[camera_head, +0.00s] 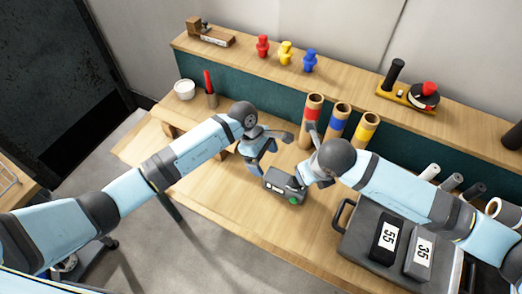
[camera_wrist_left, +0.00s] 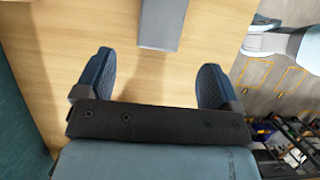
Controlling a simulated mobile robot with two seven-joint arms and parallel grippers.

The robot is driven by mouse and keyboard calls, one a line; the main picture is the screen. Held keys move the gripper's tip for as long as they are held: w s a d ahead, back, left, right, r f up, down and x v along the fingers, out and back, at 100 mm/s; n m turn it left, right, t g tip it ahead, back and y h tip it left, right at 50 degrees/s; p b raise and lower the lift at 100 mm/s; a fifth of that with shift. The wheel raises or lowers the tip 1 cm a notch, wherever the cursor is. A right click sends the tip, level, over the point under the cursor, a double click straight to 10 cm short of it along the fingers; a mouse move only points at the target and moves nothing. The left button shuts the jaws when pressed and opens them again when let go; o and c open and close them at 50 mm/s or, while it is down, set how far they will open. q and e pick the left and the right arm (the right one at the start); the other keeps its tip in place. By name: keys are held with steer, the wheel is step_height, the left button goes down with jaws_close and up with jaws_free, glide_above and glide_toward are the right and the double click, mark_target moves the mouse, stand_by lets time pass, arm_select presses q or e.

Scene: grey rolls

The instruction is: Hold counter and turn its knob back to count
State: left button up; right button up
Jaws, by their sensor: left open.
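The counter is a small dark grey box (camera_head: 283,184) on the wooden table, with a light display and a green knob (camera_head: 294,200) on its near side. In the left wrist view, a plain grey end of it (camera_wrist_left: 163,22) lies beyond the fingertips. My left gripper (camera_head: 258,168) is just left of the counter. The left wrist view shows its fingers (camera_wrist_left: 155,72) wide apart with only tabletop between them. My right gripper (camera_head: 310,172) is close to the counter's right side. Its wrist covers much of it, so I cannot tell whether it grips the counter.
A dark case (camera_head: 358,232) carries blocks marked 55 (camera_head: 385,238) and 35 (camera_head: 419,246) at the right. The table's front is clear.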

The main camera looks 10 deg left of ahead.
mark_target(275, 179)
arm_select(q)
steer(key=x, duration=1)
steer(key=shift+d+f, duration=0.15)
